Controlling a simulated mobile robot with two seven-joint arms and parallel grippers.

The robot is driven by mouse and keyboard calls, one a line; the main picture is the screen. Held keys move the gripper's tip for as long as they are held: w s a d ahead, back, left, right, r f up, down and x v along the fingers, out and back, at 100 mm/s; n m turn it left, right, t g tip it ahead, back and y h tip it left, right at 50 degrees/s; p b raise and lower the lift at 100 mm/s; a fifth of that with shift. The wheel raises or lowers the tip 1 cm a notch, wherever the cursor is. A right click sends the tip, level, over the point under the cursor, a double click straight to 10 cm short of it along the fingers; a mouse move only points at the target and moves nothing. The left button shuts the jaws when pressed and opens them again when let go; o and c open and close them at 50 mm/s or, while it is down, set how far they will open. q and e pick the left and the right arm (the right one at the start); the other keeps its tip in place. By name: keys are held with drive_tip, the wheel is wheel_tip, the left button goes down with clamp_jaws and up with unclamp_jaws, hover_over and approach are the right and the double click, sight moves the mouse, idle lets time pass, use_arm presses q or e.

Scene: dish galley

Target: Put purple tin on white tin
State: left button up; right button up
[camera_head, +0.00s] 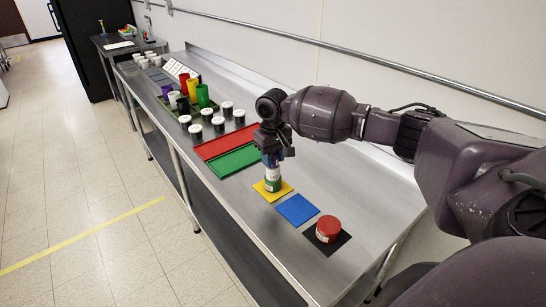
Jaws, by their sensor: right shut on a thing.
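My right gripper (272,150) is above the yellow mat, with its jaws pointing down. It is shut on the purple tin (271,160), which is mostly hidden by the fingers. Directly below is the white tin (272,173), upright, with a green tin (272,185) under it on the yellow mat (264,192). The purple tin is lined up over the white tin and looks to be at its top; whether they touch is too small to tell. My left gripper is out of view.
A red tin (328,228) stands on a black mat (341,240). The blue mat (297,209) is empty. Green (233,161) and red (225,142) trays lie behind, then several dark jars with white lids and coloured cups. The steel counter's front edge is close to the mats.

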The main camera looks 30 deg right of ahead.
drive_tip(key=shift+f, duration=0.1)
drive_tip(key=o, duration=0.9)
drive_tip(key=shift+o, duration=0.2)
wheel_tip(320, 180, up, 12)
idle(0.7)
